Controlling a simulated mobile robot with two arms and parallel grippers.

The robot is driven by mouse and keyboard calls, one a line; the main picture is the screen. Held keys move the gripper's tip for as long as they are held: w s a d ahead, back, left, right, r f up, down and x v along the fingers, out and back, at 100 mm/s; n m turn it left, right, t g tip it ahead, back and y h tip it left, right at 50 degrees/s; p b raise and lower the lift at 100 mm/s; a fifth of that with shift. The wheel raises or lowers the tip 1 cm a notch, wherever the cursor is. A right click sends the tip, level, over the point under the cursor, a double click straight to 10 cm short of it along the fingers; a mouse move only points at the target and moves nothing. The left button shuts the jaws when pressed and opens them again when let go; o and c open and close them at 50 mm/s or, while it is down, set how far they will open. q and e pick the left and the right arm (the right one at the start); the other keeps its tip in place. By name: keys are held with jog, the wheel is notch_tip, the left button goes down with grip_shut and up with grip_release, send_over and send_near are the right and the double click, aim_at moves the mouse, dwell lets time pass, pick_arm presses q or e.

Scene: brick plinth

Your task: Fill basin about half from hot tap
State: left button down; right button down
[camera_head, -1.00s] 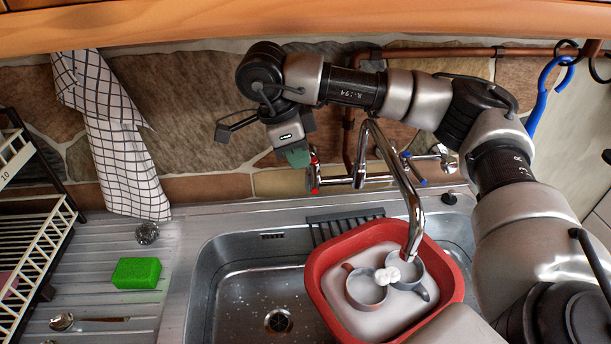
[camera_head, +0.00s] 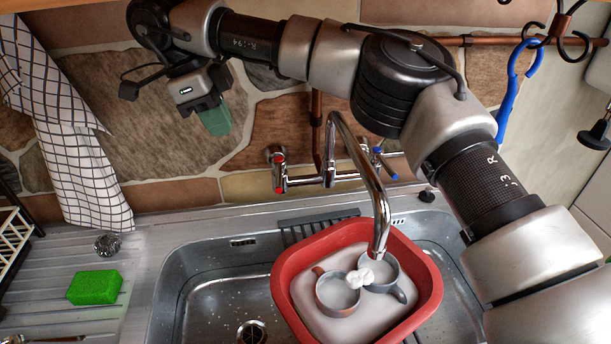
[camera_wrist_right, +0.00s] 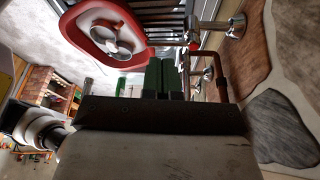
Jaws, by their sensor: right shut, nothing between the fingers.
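The red basin (camera_head: 284,280) stands in the right part of the sink under the chrome spout (camera_head: 366,175). It holds pale, cloudy liquid, two grey mugs (camera_head: 338,308) (camera_head: 402,284) and a small white foam clump (camera_head: 360,277). I cannot make out a stream at the spout's end. The hot tap (camera_head: 278,170), marked red, is on the wall left of the spout; the blue-marked cold tap (camera_head: 384,164) is right. My right gripper (camera_head: 216,122) is shut and empty, up and left of the hot tap, apart from it. The right wrist view shows its green fingers (camera_wrist_right: 161,76) and the basin (camera_wrist_right: 72,45). My left gripper is out of view.
The steel sink (camera_head: 170,295) has bare room left of the basin. A green sponge (camera_head: 95,287) and a steel scourer (camera_head: 107,244) lie on the drainer. A checked towel (camera_head: 75,150) hangs at left. Copper pipe (camera_head: 316,125) runs along the stone wall.

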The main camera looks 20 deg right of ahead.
aim_at(279, 176)
jog(key=s+d+f+p, duration=0.2)
jog(key=d+f, duration=0.4)
jog(key=f, duration=0.4)
jog(key=shift+s+f+p, duration=0.15)
jog(key=shift+s+p, duration=0.05)
jog(key=shift+p, duration=0.55)
jog(key=shift+a, duration=0.1)
